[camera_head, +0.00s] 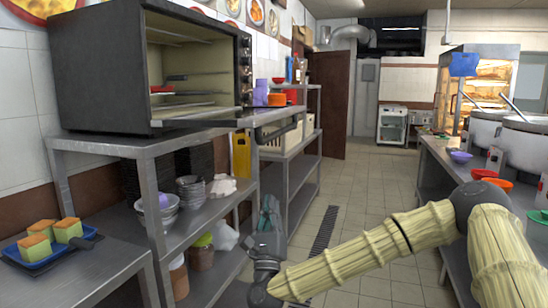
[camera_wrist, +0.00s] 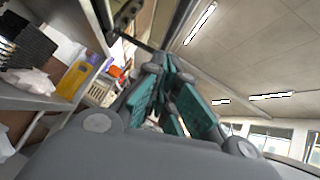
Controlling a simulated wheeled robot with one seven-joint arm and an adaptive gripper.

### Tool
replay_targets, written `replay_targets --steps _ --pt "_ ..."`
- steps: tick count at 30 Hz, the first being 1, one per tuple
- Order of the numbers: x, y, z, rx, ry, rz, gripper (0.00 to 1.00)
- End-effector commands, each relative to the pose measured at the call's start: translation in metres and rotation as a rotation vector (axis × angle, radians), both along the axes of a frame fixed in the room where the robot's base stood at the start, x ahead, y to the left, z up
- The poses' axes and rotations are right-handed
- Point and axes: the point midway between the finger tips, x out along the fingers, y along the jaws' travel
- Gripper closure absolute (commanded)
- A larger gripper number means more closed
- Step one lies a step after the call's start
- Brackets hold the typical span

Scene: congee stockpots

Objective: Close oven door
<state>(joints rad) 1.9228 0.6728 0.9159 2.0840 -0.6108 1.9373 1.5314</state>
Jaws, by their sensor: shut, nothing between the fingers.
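The dark oven (camera_head: 150,60) stands on the upper level of a steel shelf unit at the left in the head view. Its front is open and its racks show inside. My gripper (camera_head: 269,205) is shut and empty, pointing up, below and apart from the door handle in that view. In the wrist view my gripper (camera_wrist: 165,65) shows teal finger pads, and a dark bar crosses above the fingers; I cannot tell if it is the door's edge.
The steel shelf unit (camera_head: 160,142) holds bowls and a yellow container (camera_head: 241,154) below the oven. A blue tray (camera_head: 45,252) with sponges lies at the near left. A counter with large stockpots (camera_head: 524,145) runs along the right. The tiled aisle (camera_head: 355,200) between is clear.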

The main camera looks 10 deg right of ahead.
Motion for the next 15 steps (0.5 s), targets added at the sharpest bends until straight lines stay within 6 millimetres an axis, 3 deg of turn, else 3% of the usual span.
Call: replay_targets --steps 3,7,15 --pt "0.0 -0.01 0.017 0.04 -0.041 -0.004 1.0" --pt "0.006 -0.013 0.025 0.045 -0.046 -0.003 1.0" --pt "0.034 -0.024 0.053 0.043 -0.046 -0.005 1.0"
